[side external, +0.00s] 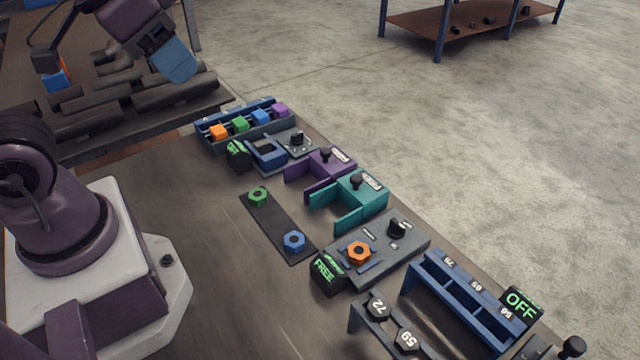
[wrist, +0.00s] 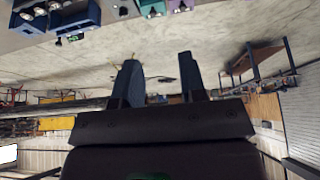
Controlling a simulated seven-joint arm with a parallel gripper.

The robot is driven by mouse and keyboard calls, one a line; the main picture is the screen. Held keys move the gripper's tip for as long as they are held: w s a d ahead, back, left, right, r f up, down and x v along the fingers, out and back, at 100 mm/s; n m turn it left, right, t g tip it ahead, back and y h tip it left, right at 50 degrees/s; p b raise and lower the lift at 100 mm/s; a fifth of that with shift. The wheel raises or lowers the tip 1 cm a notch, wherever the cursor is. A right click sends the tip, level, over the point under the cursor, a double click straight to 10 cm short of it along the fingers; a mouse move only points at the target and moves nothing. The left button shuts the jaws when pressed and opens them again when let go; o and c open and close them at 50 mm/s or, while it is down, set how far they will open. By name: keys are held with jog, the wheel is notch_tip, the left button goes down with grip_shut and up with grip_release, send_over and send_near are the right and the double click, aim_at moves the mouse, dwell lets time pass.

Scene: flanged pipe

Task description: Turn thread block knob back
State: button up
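A grey block (side external: 375,250) on the bench carries an orange hex nut (side external: 359,252) and a black knob (side external: 397,229); I take it to be the thread block. A small black display (side external: 327,273) at its front corner reads FREE in green. The block's lettering is too small to read. My gripper (side external: 178,62) is high at the upper left of the side view, well away from the block and its knob. In the wrist view my gripper (wrist: 158,75) has its two blue fingers apart with nothing between them.
Teal (side external: 370,202) and purple (side external: 327,170) blocks with black knobs stand behind the grey block. A blue slotted rack (side external: 465,290) and an OFF display (side external: 520,305) stand to its right. A dark mat (side external: 278,228) holds green and blue nuts. Dark pipes (side external: 130,95) lie below my gripper.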

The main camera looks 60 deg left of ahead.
jog(key=m+g, duration=0.5)
jog(key=m, duration=1.3)
send_near(398, 223)
jog(key=f, duration=0.9)
jog(key=shift+w+f, duration=0.2)
grip_shut()
